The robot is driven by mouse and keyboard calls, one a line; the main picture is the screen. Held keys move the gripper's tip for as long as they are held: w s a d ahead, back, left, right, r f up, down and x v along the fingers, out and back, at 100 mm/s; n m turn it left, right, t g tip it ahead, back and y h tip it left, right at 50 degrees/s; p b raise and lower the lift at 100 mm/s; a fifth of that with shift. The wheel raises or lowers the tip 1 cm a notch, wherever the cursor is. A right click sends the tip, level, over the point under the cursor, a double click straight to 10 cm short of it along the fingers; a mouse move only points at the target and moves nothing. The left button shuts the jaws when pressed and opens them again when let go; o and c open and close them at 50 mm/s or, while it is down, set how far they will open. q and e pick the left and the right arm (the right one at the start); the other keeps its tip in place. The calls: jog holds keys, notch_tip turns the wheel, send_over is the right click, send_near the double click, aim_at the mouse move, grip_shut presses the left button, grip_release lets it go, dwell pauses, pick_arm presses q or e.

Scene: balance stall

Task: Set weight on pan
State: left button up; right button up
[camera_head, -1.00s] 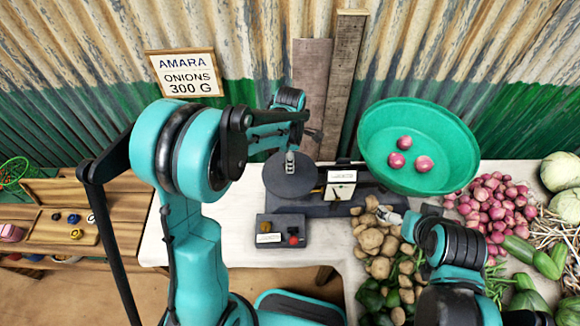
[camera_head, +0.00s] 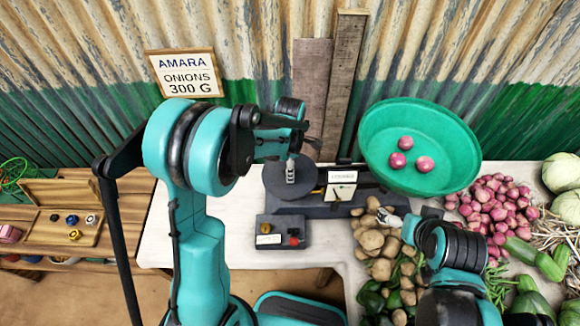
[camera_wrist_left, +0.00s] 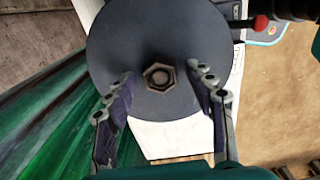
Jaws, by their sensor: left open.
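A small metal weight with a hexagonal top (camera_wrist_left: 158,73) stands upright on the round dark grey pan (camera_wrist_left: 120,45) in the left wrist view. In the head view the weight (camera_head: 290,171) is on the same pan (camera_head: 273,182), on the left of the scale (camera_head: 340,197). My left gripper (camera_wrist_left: 166,85) is open, its two purple-padded fingers apart on either side of the weight and clear of it. In the head view its fingers (camera_head: 305,142) are above the pan, partly hidden. My right gripper (camera_head: 388,217) is over the potatoes; its jaws are too small to judge.
A green bowl (camera_head: 375,150) with three onions stands on the scale's right side. A dark box with a red knob (camera_head: 295,238) lies in front. A wooden tray (camera_head: 45,232) with several small weights is at left. Potatoes (camera_head: 372,241) and onions (camera_head: 495,200) crowd the right.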

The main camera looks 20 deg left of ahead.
pick_arm(q)
jog(key=shift+r, duration=0.4)
notch_tip(320, 180, up, 11)
jog(key=p, duration=0.3)
jog(key=s+a+r+m+t, duration=0.1)
jog(key=s+r+m+t, duration=0.2)
jog(key=s+m, duration=0.5)
jog(key=s+a+r+m+t, duration=0.1)
jog(key=s+r+m+t, duration=0.2)
jog(key=s+m, duration=0.6)
jog(key=shift+a+m+t, duration=0.35)
jog(key=shift+m+t, duration=0.25)
jog(key=shift+m, duration=1.5)
jog(key=shift+r, duration=0.1)
